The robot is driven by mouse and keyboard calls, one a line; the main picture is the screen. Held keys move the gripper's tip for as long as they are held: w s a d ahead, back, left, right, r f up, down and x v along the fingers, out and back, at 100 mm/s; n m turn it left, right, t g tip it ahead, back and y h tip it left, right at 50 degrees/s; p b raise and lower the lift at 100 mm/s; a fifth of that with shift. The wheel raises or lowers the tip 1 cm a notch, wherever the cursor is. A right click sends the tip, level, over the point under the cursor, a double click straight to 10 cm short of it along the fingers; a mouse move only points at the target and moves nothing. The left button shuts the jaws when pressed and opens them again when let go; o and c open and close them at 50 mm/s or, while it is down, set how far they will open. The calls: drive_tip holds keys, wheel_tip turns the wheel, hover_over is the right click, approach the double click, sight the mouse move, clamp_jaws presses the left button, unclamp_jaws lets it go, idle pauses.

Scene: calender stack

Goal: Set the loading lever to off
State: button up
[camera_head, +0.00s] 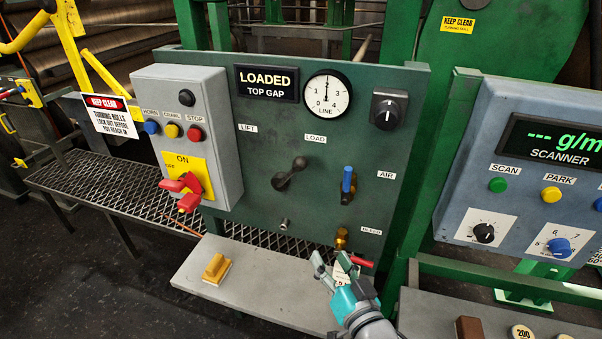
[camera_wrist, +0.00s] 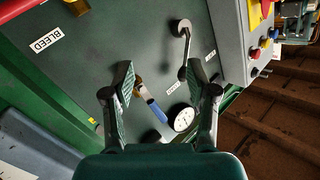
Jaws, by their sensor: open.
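The loading lever (camera_head: 290,175) is a dark lever on the green panel (camera_head: 235,165). It points up and right toward the LOAD label (camera_head: 315,139); the LIFT label (camera_head: 247,127) is up and left of it. The display (camera_head: 267,83) reads "LOADED TOP GAP". My gripper (camera_head: 331,268) is open and empty, below and right of the lever, over the grey shelf near the bleed valve. In the wrist view the lever (camera_wrist: 184,48) shows beyond the fingers, apart from them, its free end partly beside the right finger. The open fingers (camera_wrist: 160,82) face the panel.
A blue-handled air valve (camera_head: 347,182) and a brass bleed valve (camera_head: 341,237) with a red handle are right of the lever. The button box (camera_head: 195,115) with a red switch stands left. A yellow block (camera_head: 216,268) lies on the shelf (camera_head: 265,290). A dial gauge (camera_head: 327,93) is above.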

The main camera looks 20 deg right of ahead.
approach(302, 168)
drive_tip(key=shift+m+t+y, duration=0.3)
drive_tip(key=shift+m+t, duration=0.1)
drive_tip(key=w, duration=0.7)
drive_tip(key=w+f, duration=0.1)
drive_tip(key=w, duration=0.3)
drive_tip(key=shift+w+a, duration=0.1)
drive_tip(key=shift+w, duration=0.25)
clamp_jaws()
